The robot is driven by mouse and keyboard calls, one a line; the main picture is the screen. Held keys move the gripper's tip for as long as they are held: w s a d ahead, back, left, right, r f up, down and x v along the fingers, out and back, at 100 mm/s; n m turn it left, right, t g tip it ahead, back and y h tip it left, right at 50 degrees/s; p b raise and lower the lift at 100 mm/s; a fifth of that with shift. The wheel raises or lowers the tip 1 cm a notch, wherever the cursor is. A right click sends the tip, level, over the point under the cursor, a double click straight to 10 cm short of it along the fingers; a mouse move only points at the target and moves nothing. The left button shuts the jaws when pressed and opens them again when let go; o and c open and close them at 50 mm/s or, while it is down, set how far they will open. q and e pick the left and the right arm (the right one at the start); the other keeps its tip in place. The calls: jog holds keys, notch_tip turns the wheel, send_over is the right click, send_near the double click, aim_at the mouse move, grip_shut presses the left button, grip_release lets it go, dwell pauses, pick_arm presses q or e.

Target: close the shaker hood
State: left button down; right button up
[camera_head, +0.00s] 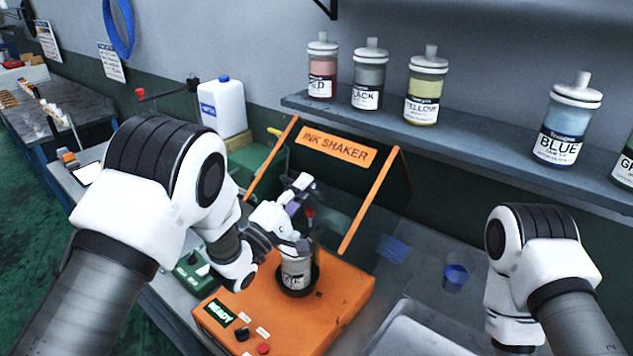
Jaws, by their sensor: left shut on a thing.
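The orange ink shaker (335,303) stands on the bench at the centre. Its hood (369,204) is raised, with orange side bars and an INK SHAKER sign (336,148). A bottle (297,271) stands upright in the round dark holder; its top is hidden by my gripper.
A shelf (470,150) with several ink bottles runs behind the shaker. A white jug (223,106) stands at the back left. A green box (196,275) is left of the shaker. A blue cup (455,277) and a pale tray (420,332) lie to the right.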

pick_arm(q)
jog(key=shift+s+a, duration=0.2)
jog(key=shift+a, duration=0.15)
jog(key=c, duration=1.5)
grip_release()
jog(key=shift+f, duration=0.1)
jog(key=shift+w+a+f, duration=0.1)
jog(key=shift+a, duration=0.3)
jog(key=shift+s+f, duration=0.1)
jog(key=shift+s, duration=0.1)
jog(key=v, duration=1.1)
jog(key=shift+s+a+f, duration=0.1)
jog(key=shift+s+a, duration=0.1)
jog(key=shift+a, duration=0.05)
